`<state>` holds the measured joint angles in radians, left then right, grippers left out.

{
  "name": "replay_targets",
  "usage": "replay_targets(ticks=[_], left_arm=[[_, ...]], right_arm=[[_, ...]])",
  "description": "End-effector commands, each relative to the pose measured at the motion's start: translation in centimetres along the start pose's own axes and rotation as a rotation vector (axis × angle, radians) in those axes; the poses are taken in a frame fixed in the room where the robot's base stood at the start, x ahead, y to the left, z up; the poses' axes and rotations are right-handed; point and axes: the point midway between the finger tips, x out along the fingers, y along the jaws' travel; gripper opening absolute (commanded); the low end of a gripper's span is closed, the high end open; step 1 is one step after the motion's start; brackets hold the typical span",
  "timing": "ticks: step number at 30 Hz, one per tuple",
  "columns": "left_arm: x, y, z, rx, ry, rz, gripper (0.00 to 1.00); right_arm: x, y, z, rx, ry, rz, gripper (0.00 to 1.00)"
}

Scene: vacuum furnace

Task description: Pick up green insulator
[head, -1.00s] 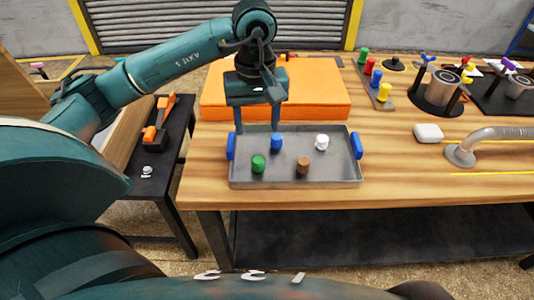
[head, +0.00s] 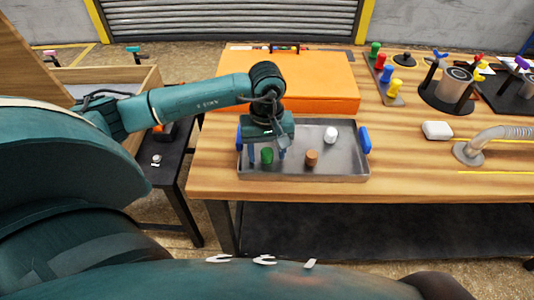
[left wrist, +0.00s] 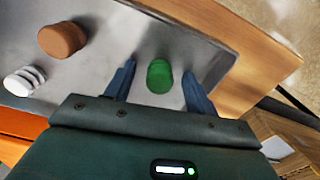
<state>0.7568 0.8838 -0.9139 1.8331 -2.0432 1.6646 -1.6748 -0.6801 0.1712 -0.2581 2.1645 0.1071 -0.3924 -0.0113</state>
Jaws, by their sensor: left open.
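The green insulator (head: 267,156) stands in the near left part of a grey metal tray (head: 345,165) on the wooden table. My left gripper (head: 266,156) is over the tray, open and pointing down at it. In the left wrist view the green insulator (left wrist: 159,77) shows between the two spread fingers of my left gripper (left wrist: 159,70), with a gap on each side. Nothing is held. My right gripper is not in view.
A brown insulator (head: 311,158) and a white one (head: 331,135) stand to the right in the tray. The tray has blue handles (head: 364,140).

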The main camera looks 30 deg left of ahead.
Motion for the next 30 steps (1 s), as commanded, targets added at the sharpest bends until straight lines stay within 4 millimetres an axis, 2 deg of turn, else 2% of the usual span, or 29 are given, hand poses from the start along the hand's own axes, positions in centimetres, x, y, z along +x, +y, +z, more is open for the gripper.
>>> replay_targets(ticks=[5, 22, 30], left_arm=[[-0.01, 0.01, 0.02, 0.0, 0.0, 0.0, 0.53], [-0.05, 0.01, 0.02, 0.0, 0.0, 0.0, 0.06], [-0.37, 0.04, -0.02, 0.0, 0.001, 0.001, 0.06]], right_arm=[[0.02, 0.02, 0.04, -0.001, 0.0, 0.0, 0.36], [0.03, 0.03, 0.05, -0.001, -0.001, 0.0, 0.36], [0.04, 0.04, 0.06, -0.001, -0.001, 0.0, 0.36]])
